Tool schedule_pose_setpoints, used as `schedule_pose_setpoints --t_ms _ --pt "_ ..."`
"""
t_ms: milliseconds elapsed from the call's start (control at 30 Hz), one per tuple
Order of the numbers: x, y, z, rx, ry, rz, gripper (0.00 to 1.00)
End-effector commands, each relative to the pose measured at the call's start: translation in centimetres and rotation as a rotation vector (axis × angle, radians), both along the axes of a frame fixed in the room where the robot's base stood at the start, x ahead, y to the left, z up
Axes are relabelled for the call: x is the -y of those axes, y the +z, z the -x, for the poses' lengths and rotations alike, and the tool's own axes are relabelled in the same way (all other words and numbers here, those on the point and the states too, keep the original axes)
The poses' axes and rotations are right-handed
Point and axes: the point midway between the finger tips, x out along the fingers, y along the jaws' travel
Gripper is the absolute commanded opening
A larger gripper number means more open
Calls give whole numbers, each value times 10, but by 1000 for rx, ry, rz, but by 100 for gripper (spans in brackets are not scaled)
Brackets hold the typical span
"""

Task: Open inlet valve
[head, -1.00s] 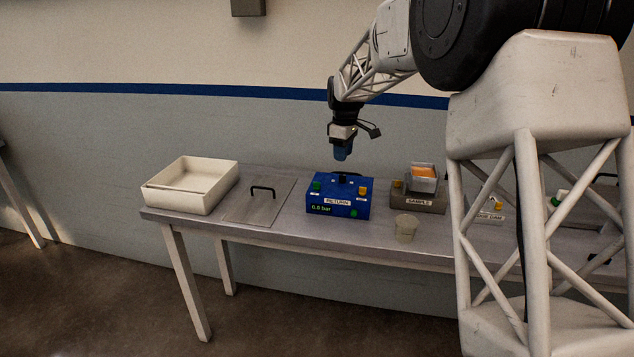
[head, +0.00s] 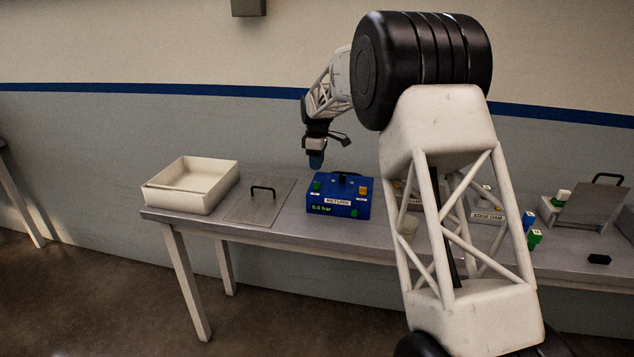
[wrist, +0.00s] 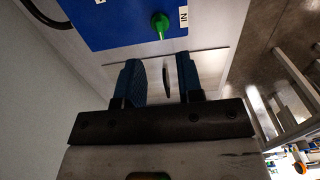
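The blue box (head: 335,208) stands on the bench, with a RETURN label and a 0.0 bar display on its front. A green valve knob (head: 317,185) sits on its top at the left end. In the wrist view the green knob (wrist: 160,24) has an IN label beside it. My gripper (head: 316,165) hangs above the box's left end, pointing down, apart from the knob. In the wrist view my gripper (wrist: 160,78) is open, its two blue fingers apart with nothing between them. An orange knob (head: 363,191) is at the box's right end and a green part (head: 354,212) on its front.
A metal plate with a black handle (head: 263,189) lies left of the box, and a cream tray (head: 207,187) stands farther left. Right of the box, my arm partly hides several items, including an EDGE DAM holder (head: 487,217). The wall is close behind the bench.

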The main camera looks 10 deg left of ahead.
Motion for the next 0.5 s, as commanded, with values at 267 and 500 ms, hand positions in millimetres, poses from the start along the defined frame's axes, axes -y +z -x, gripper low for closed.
schedule_pose_setpoints --t_ms 267,500 --pt "0 -8 0 0 0 0 34" --pt "0 -33 0 -1 -1 1 34"
